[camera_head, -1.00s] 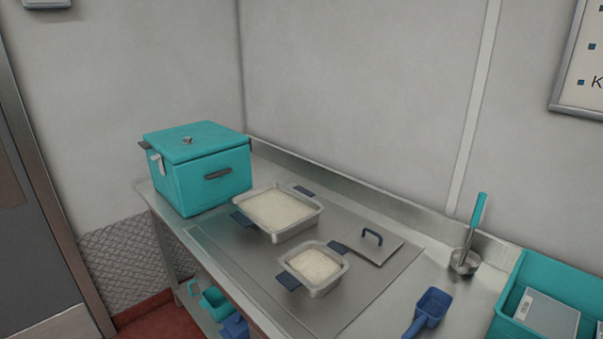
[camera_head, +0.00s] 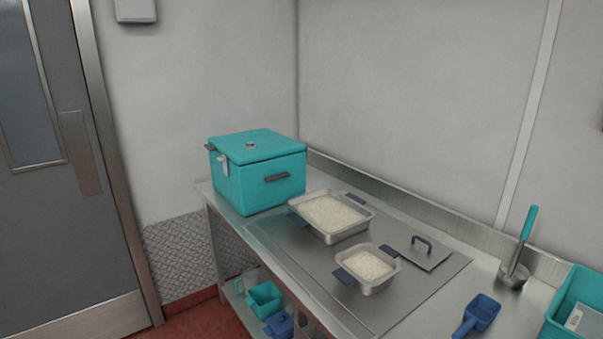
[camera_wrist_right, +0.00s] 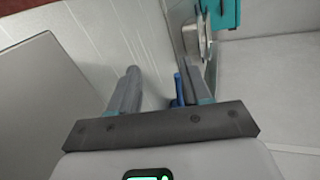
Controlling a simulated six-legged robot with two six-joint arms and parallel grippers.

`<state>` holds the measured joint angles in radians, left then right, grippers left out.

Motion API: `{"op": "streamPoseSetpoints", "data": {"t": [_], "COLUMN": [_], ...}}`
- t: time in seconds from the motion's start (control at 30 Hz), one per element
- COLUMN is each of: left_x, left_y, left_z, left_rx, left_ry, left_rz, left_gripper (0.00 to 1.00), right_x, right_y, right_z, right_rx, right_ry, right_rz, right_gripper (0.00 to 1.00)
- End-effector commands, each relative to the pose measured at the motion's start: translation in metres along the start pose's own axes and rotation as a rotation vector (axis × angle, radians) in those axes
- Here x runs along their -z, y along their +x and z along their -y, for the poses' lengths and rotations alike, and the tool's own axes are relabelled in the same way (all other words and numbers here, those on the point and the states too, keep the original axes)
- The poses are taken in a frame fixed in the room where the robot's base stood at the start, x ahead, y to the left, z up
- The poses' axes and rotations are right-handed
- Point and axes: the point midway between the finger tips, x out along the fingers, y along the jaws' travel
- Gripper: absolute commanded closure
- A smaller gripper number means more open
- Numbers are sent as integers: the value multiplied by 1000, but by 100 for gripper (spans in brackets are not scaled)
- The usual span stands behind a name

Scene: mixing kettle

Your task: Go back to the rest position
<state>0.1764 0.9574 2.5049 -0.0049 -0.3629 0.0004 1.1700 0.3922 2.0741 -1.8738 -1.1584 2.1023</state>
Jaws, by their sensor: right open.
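My right gripper (camera_wrist_right: 160,88) shows in the right wrist view with its two fingers apart and nothing clear between them. A bit of something blue shows beside its right finger; I cannot tell whether it touches. Neither gripper is in the head view. In the head view a steel counter (camera_head: 440,310) carries a closed teal box (camera_head: 262,185), a large pan of white grains (camera_head: 333,236) and a smaller pan of white grains (camera_head: 368,285).
A flat lid with a dark handle (camera_head: 425,257) lies right of the pans. A blue scoop (camera_head: 480,314), a teal-handled ladle (camera_head: 527,237) and a teal bin (camera_head: 570,322) stand further right. Teal and blue containers (camera_head: 264,299) sit on a lower shelf. A grey door (camera_head: 45,240) is at left.

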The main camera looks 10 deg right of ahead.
Motion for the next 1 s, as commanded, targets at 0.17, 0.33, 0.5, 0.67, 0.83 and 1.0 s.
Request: {"op": "streamPoseSetpoints", "data": {"t": [0.17, 0.33, 0.5, 0.67, 0.83, 1.0], "left_x": [0, 0, 0, 0, 0, 0], "left_y": [0, 0, 0, 0, 0, 0], "left_z": [0, 0, 0, 0, 0, 0], "left_rx": [0, 0, 0, 0, 0, 0], "left_ry": [0, 0, 0, 0, 0, 0], "left_rz": [0, 0, 0, 0, 0, 0], "left_gripper": [57, 57, 57, 57, 57, 57], "right_x": [-25, -60, -106, -176, -251, -287], "right_y": [46, 89, 144, 217, 258, 223], "right_z": [16, 22, 28, 13, -63, -158], "right_rx": [25, 48, 76, 34, -229, -616], "right_ry": [-29, -15, 69, 117, -35, -304], "right_rz": [132, 260, 355, 368, 288, 305], "right_gripper": [52, 52, 52, 52, 52, 52]}}
